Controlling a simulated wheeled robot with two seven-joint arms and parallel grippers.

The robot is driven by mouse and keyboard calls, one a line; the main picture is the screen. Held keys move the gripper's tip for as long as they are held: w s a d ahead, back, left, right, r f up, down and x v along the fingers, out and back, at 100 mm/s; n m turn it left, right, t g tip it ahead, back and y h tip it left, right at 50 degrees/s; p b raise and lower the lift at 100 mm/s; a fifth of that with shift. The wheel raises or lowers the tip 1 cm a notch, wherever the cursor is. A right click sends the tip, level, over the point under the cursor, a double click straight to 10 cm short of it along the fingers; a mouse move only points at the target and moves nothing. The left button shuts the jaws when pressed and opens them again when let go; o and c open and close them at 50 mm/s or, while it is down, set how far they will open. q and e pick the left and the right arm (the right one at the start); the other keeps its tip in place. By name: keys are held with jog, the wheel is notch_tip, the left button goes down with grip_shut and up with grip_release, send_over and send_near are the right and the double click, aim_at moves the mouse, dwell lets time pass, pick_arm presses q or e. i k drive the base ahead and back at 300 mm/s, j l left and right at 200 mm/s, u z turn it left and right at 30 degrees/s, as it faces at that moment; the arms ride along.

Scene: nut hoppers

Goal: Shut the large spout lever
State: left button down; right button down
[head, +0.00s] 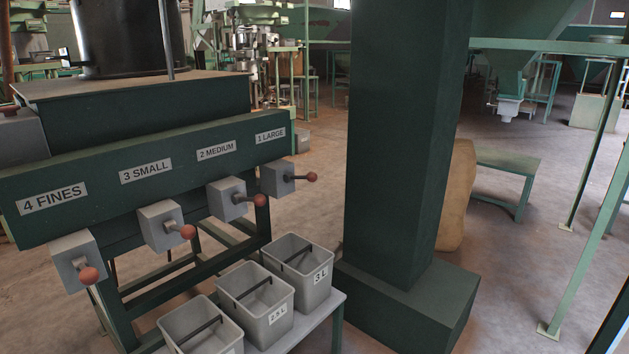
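The large spout (271,181) is a grey box under the label "1 LARGE" (270,135), at the right end of the dark green hopper front. Its lever (312,177) has a red-brown ball knob and sticks out to the right, roughly level. I cannot tell from this view whether the spout is open or shut. Neither of my grippers is in view.
Similar levers sit at medium (260,200), small (188,232) and fines (89,276). Grey bins, one marked 3 L (314,292), stand on a low bench (324,317) below. A thick green column (400,150) stands right of the large lever.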

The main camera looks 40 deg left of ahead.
aim_at(312, 176)
jog(key=i+l+u, duration=0.15)
jog(key=i+u, duration=0.3)
jog(key=i+l+u, duration=0.5)
jog(key=i, duration=0.15)
jog(key=i+l+u, duration=0.45)
